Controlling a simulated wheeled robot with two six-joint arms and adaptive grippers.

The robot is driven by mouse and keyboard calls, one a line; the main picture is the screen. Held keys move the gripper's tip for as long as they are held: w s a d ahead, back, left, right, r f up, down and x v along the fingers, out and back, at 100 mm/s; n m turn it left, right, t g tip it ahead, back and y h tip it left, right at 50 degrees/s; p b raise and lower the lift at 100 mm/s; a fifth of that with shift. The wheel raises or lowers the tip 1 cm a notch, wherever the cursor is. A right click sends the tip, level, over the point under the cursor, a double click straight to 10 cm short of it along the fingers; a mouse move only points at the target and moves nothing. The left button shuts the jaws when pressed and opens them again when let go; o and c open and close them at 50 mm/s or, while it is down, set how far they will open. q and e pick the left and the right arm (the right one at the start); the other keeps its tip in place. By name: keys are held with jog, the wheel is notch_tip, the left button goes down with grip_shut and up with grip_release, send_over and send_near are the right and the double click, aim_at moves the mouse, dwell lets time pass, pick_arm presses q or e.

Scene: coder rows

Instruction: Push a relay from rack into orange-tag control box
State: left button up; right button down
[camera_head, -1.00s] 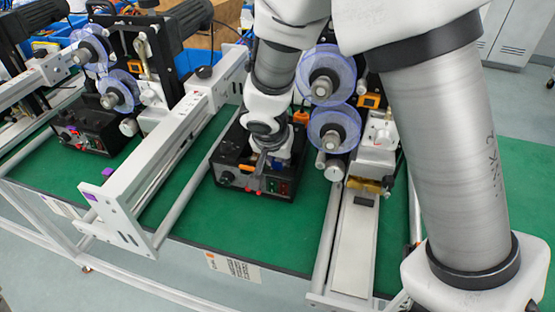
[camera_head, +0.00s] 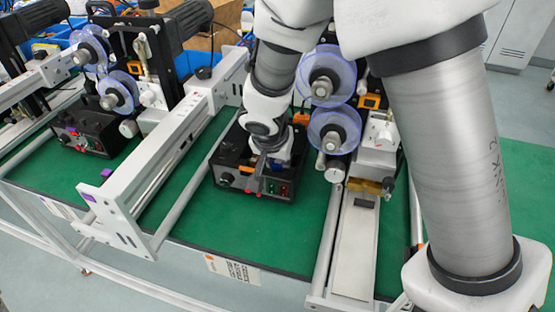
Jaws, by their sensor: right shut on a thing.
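A black control box (camera_head: 225,173) with red and green controls on its front sits on the green mat in the middle. An orange tag (camera_head: 247,169) shows on it, partly covered by my gripper. My right gripper (camera_head: 256,180) reaches down over the box's front edge and is shut; its dark fingers are in front of the panel. The relay it grips is too small and too covered to make out, and I cannot tell whether it touches the box. A second black control box (camera_head: 88,133) stands at the left by another machine. My left gripper is not in view.
Blue film reels (camera_head: 333,131) stand close to the right of my wrist. A long white rail (camera_head: 165,150) runs to the left of the box, and a metal track (camera_head: 354,245) to the right. The green mat (camera_head: 262,225) before the box is clear.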

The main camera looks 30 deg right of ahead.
jog(key=shift+f+b, duration=0.25)
jog(key=shift+b, duration=0.1)
jog(key=c, duration=0.9)
grip_release()
jog(key=shift+o, duration=0.2)
